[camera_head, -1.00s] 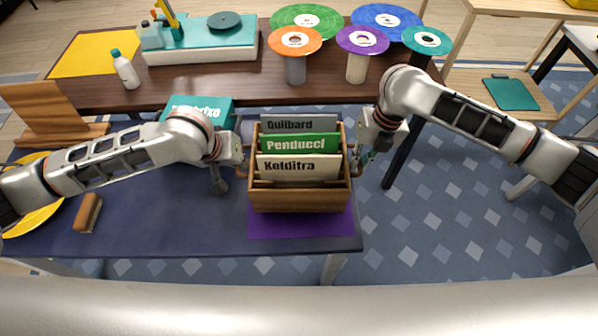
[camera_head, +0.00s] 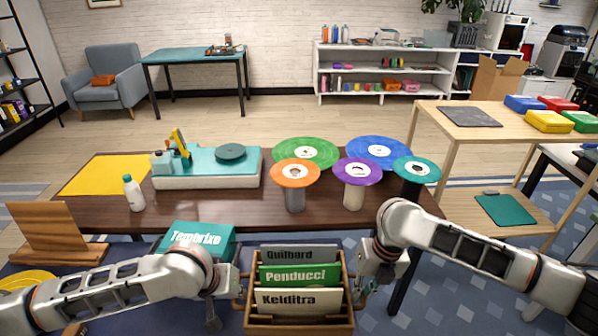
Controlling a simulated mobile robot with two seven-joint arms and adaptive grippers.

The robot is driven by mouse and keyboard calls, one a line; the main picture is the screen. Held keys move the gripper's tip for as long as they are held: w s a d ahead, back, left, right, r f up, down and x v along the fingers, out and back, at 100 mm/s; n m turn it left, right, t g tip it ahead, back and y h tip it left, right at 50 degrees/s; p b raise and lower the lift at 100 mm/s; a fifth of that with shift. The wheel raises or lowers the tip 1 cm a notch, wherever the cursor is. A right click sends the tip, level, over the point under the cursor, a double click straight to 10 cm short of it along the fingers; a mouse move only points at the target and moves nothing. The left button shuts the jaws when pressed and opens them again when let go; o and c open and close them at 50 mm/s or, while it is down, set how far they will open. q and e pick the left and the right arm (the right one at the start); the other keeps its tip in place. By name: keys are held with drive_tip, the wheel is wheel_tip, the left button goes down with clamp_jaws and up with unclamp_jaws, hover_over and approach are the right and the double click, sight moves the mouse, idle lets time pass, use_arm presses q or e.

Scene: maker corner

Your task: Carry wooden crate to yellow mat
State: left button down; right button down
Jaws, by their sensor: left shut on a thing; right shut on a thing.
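The wooden crate (camera_head: 300,328) is at the bottom centre, holding upright sleeves marked Quilbard, Penducci and Kelditra. My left gripper (camera_head: 236,290) is shut at the crate's left side handle. My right gripper (camera_head: 362,285) is shut at its right side handle. The crate's lower part is cut off by the frame, so I cannot tell whether it touches the surface below. The yellow mat (camera_head: 105,174) lies bare on the left end of the brown table, beyond the crate and to its left.
On the brown table (camera_head: 240,212), a turntable (camera_head: 205,180), a white bottle (camera_head: 133,193) and several coloured discs on stands, including an orange one (camera_head: 296,172), stand near the mat. A teal Tambrixo box (camera_head: 197,238) and a wooden stand (camera_head: 50,235) are nearer, at left.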

use_arm(q)
drive_tip(key=shift+r, duration=0.15)
use_arm(e)
drive_tip(key=shift+r, duration=0.15)
